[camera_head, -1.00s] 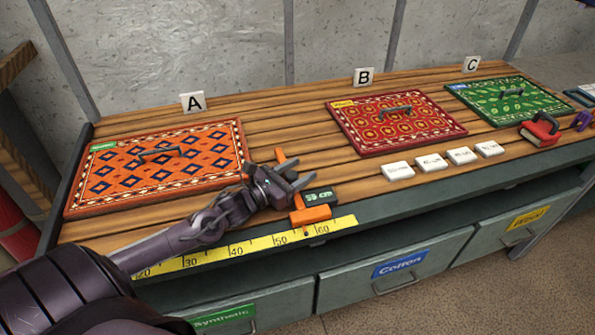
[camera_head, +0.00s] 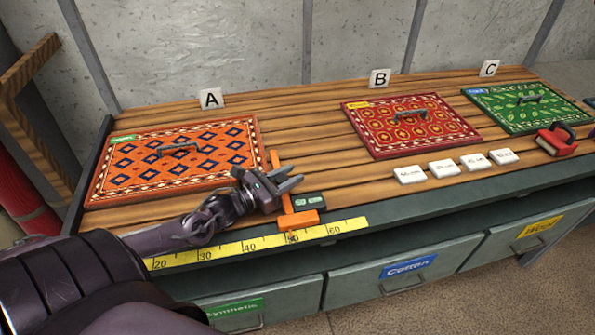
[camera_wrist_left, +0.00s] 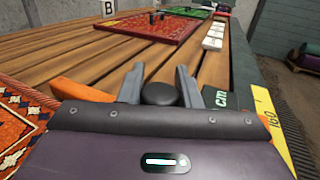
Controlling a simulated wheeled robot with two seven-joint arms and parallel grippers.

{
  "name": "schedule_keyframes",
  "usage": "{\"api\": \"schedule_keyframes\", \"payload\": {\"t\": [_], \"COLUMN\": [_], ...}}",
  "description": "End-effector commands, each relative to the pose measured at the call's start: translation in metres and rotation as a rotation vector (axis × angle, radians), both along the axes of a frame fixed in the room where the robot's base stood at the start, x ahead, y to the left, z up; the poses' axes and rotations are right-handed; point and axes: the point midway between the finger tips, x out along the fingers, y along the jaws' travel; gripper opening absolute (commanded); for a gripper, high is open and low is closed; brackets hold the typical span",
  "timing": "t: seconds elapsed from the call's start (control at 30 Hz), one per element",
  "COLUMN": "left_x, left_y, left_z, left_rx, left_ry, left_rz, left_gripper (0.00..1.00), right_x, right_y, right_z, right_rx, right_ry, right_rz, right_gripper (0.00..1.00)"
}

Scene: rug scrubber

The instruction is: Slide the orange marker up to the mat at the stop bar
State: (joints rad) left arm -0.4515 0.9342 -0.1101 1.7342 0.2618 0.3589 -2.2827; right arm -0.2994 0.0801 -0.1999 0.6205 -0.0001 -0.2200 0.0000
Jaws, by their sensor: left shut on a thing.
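The orange marker (camera_head: 297,220) lies across the table with its block over the yellow ruler (camera_head: 205,253), near the 50 mark. Its arm reaches back beside the right edge of the orange mat with blue diamonds (camera_head: 119,185), very close; I cannot tell if they touch. The dark stop bar (camera_head: 92,165) runs along the mat's left side. My left gripper (camera_head: 283,185) is over the marker, shut on its black knob (camera_wrist_left: 159,94), which shows between the fingers in the left wrist view. The dark readout box (camera_head: 309,202) is beside the marker, its digits unreadable. My right gripper is out of view.
A red mat (camera_head: 365,140) and a green mat (camera_head: 545,119) lie farther right under signs B and C. Several white tiles (camera_head: 411,175) and a red brush (camera_head: 556,142) are along the front. Drawers (camera_head: 405,272) are below the edge.

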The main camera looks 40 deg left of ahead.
Motion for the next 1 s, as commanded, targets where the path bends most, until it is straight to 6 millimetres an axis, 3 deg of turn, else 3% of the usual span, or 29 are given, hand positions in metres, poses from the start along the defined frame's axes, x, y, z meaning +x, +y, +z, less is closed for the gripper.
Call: {"api": "schedule_keyframes", "payload": {"t": [0.17, 0.2, 0.33, 0.7, 1.0], "left_x": [0.001, 0.001, 0.001, -0.003, -0.038], "left_y": [0.0, -0.001, -0.001, 0.001, 0.012], "left_z": [0.0, 0.0, 0.0, 0.0, -0.001], "left_rx": [-0.001, -0.001, -0.001, 0.001, 0.001], "left_ry": [-0.002, -0.002, -0.002, -0.001, 0.004], "left_rz": [-0.001, -0.001, -0.001, 0.0, -0.001], "left_gripper": [0.14, 0.33, 0.5, 0.51, 0.51], "right_x": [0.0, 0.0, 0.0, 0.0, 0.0], "right_y": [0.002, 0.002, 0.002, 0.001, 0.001], "right_z": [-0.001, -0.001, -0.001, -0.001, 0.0], "right_rx": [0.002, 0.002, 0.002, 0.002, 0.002], "right_ry": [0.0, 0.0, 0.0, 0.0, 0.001], "right_rz": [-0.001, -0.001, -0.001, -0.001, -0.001], "right_gripper": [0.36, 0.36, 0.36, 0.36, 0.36]}}
